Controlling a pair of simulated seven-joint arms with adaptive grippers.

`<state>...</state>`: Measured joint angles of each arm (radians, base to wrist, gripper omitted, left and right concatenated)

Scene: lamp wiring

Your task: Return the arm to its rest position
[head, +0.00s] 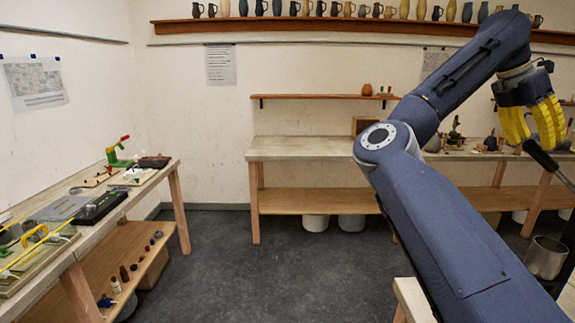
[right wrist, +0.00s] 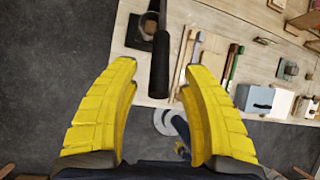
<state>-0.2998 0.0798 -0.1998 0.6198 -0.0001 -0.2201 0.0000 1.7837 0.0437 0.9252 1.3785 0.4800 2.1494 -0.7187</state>
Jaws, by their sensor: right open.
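My right arm reaches up across the right half of the head view. Its gripper (head: 532,122), with yellow ribbed fingers, is raised in front of the back wall. In the right wrist view the two yellow fingers (right wrist: 160,78) are spread apart with nothing held between them. A dark handle (right wrist: 159,62) shows in the gap, beyond the fingertips, over a wooden bench (right wrist: 128,72). I cannot tell its distance from the fingers. My left gripper does not show.
A left bench (head: 172,172) carries tools, a green and red device (head: 117,152) and a black strip (head: 100,207). The middle floor is clear.

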